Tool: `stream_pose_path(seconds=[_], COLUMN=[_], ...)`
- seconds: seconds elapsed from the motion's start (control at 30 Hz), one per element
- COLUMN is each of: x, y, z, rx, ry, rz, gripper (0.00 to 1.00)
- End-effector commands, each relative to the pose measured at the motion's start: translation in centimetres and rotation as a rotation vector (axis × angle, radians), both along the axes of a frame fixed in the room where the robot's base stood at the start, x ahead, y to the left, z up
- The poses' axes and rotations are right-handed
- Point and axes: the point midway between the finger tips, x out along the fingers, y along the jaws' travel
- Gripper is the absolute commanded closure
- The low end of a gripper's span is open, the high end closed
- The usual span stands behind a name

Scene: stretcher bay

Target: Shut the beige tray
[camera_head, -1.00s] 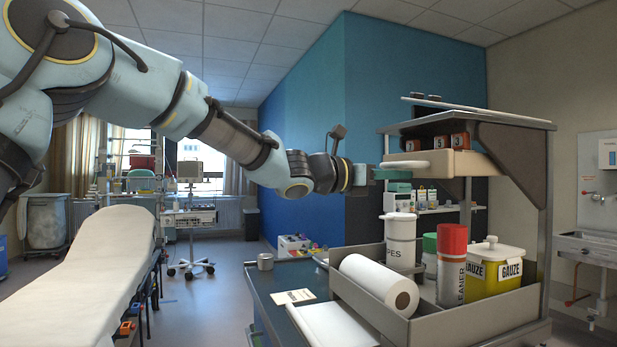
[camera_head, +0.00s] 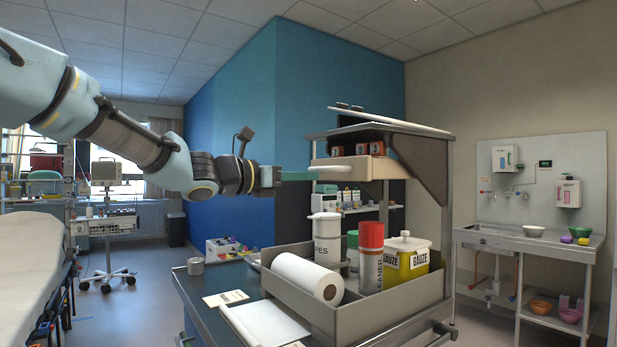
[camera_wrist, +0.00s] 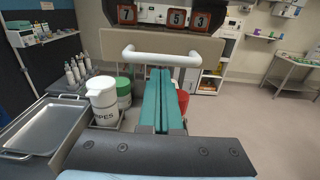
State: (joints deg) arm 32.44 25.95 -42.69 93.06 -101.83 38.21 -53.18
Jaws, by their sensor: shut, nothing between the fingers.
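The beige tray (camera_head: 393,167) sits under the top shelf of the cart, and numbered dark boxes show above its rim. Its beige front (camera_wrist: 190,43) carries a white bar handle (camera_wrist: 162,56), whose end also shows in the head view (camera_head: 337,169). The tray is at least partly open; how far I cannot tell. My gripper (camera_head: 316,175) reaches in from the left, level with the tray. Its green fingers (camera_wrist: 160,72) are shut together and empty, pointing at the middle of the handle. The tips are at or just short of it; contact is unclear.
Below are a white wipes tub (camera_head: 326,240), a paper roll (camera_head: 306,277), a red-capped cleaner can (camera_head: 371,257) and a yellow gauze bin (camera_head: 407,262) in a grey holder. A metal tray (camera_wrist: 40,128) lies at left in the wrist view. A stretcher (camera_head: 38,262) stands left.

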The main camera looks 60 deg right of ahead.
Motion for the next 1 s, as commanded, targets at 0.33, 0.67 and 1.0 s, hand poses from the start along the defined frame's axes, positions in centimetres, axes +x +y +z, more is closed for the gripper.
stream_pose_path(seconds=[0.33, 0.67, 1.0], x=[1.9, 3.2, 3.5], y=[4.7, 8.3, 8.7], z=[-0.4, -0.3, -0.7], rx=[0.000, 0.002, 0.012], ry=[-0.004, -0.001, -0.016], rz=[0.003, 0.001, 0.004], gripper=[1.00, 1.00, 1.00])
